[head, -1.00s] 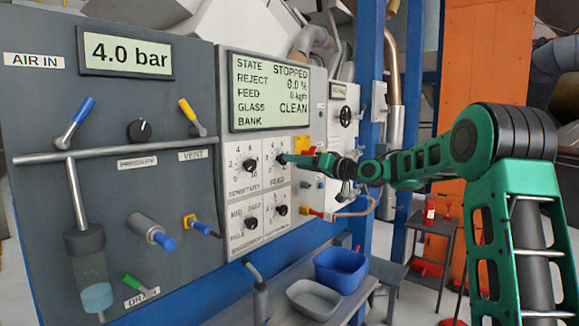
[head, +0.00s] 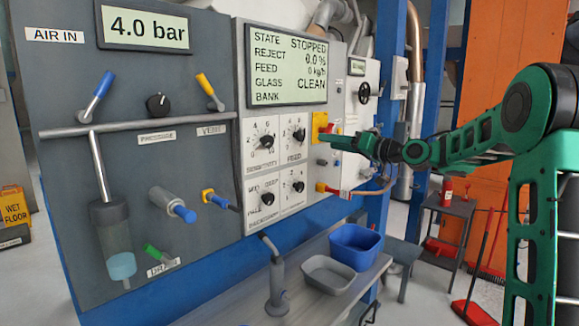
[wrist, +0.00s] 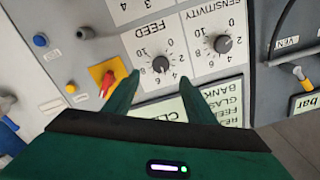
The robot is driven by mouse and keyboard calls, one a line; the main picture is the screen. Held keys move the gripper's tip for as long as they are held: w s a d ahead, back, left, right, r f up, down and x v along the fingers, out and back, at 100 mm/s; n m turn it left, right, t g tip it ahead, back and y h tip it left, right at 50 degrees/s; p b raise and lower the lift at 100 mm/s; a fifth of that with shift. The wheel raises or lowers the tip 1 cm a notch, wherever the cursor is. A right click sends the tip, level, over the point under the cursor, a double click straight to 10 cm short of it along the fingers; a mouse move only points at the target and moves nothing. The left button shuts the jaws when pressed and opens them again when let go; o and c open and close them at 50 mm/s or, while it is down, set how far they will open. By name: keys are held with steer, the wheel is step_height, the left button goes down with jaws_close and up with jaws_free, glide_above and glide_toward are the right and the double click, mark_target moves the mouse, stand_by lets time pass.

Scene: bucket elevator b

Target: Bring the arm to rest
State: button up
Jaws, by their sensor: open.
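My arm reaches in from the right in the head view. My gripper (head: 332,141) is open, with nothing seen between its fingers. In the head view it is just right of the FEED knob (head: 298,135) and overlaps the lower part of the red switch on a yellow plate (head: 321,122). In the wrist view the gripper's two green fingers (wrist: 158,92) stand apart and point at the control panel, with the FEED knob (wrist: 160,64) seen beyond them, apparently clear of the tips.
The panel's display (head: 289,64) reads STOPPED and CLEAN. A blue bin (head: 355,246) and a grey tray (head: 327,275) stand on a bench below. A blue post (head: 390,70) rises behind the arm. A wet floor sign (head: 14,207) is at far left.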

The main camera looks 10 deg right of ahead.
steer(key=s+d+f+m+g+h, duration=0.1)
steer(key=s+d+f+g+h, duration=0.25)
steer(key=s+f, duration=0.5)
steer(key=s+d+f+m+g+h, duration=0.25)
steer(key=s+f+h, duration=0.25)
steer(key=s+f, duration=0.4)
steer(key=s+d+f+m+g, duration=0.1)
steer(key=s+f+g, duration=0.2)
steer(key=s, duration=0.9)
steer(key=s+d+f+m+g+h, duration=0.1)
steer(key=s+f+m+g, duration=0.1)
steer(key=s, duration=1)
steer(key=s+d+f+m+g+h, duration=0.1)
steer(key=s+f+g, duration=0.2)
steer(key=s, duration=0.9)
steer(key=shift+s+d+f+m+g, duration=0.3)
steer(key=shift+d+f+m+g, duration=0.1)
steer(key=shift+f, duration=0.4)
steer(key=shift+w+f, duration=0.25)
steer(key=shift+w, duration=0.4)
